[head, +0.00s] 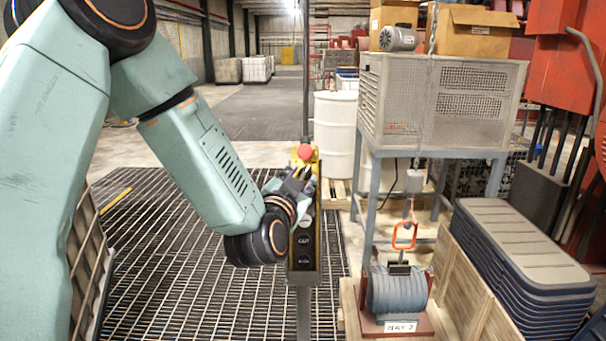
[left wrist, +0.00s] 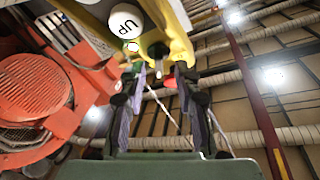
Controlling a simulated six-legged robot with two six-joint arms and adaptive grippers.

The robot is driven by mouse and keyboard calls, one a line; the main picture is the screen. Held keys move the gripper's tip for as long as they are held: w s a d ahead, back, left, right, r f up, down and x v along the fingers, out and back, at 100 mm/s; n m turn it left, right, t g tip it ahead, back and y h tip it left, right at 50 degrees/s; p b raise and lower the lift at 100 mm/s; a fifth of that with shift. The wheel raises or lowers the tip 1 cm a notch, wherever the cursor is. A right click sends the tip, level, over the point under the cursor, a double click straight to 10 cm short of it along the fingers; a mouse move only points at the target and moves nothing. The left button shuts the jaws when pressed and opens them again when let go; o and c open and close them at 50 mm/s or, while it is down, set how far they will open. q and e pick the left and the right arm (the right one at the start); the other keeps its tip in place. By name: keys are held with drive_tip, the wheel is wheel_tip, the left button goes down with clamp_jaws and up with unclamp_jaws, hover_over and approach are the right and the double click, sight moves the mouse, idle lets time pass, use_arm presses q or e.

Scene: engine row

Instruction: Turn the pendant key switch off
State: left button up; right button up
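The yellow pendant (head: 313,164) hangs upright on a dark pole, with a red mushroom button (head: 305,152) at its top and black buttons lower down. In the left wrist view, the pendant's yellow housing (left wrist: 178,42) carries a white button marked UP (left wrist: 126,20). My right gripper is not in view.
A mesh-sided cabinet (head: 440,100) on a grey stand and a white drum (head: 335,130) stand right of the pendant. A grey coil block with an orange hook (head: 404,236) and stacked lids (head: 530,245) are at front right. Floor grating lies below.

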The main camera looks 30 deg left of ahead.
use_arm(q)
drive_tip(key=shift+w+a, duration=0.15)
drive_tip(key=shift+w, duration=0.4)
drive_tip(key=shift+s+d+r, duration=0.15)
drive_tip(key=shift+d+r, duration=0.05)
drive_tip(key=shift+w+a+f, duration=0.2)
drive_tip(key=shift+w, duration=0.05)
drive_tip(key=c, duration=0.5)
drive_tip(key=shift+s+d+r, duration=0.1)
clamp_jaws()
